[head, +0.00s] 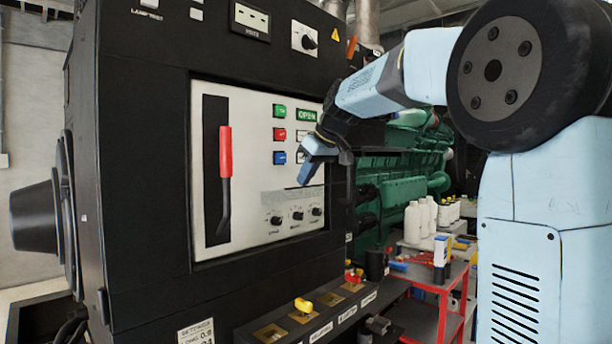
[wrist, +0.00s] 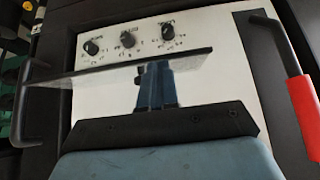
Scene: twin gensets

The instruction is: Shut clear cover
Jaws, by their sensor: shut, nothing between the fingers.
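The clear cover (head: 290,197) shows in the head view as a faint grey see-through strip on the white panel, just above a row of three knobs. In the wrist view the clear cover (wrist: 100,85) is a see-through plate with a dark edge, standing out from the panel below the knobs as pictured. My gripper (head: 308,173) is shut and empty in front of the panel's right part, close to the cover. In the wrist view my gripper's fingertips (wrist: 157,70) overlap the plate near its dark edge. I cannot tell whether they touch it.
The white panel (head: 240,110) carries a red-handled lever (head: 225,150) at left and green, red and blue buttons (head: 279,134). A red cart (head: 455,285) with bottles stands at right.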

